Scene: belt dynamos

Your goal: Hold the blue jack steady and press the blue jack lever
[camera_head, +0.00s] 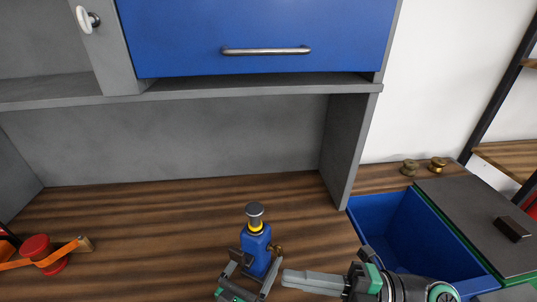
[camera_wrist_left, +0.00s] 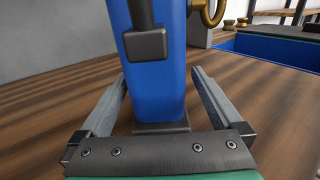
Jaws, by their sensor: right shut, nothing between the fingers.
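The blue jack (camera_head: 257,251) stands upright on the wooden worktop, with a yellow collar and a grey round top. It fills the middle of the left wrist view (camera_wrist_left: 156,85). A dark rod with a square block (camera_wrist_left: 146,45), perhaps the lever, shows on its near face. A brass loop (camera_head: 276,249) sticks out on its right. My left gripper (camera_head: 254,265) is open around the jack's lower body, one finger on each side; a gap shows at the right finger. My right gripper (camera_head: 286,278) is shut and empty, just right of the jack, pointing left.
A blue bin (camera_head: 402,230) stands to the right, beside a dark-topped box (camera_head: 475,215). Two brass knobs (camera_head: 424,165) sit behind them. A red spool with an orange strap (camera_head: 37,252) lies at left. A blue cabinet door (camera_head: 258,35) overhangs the back. The worktop left of the jack is clear.

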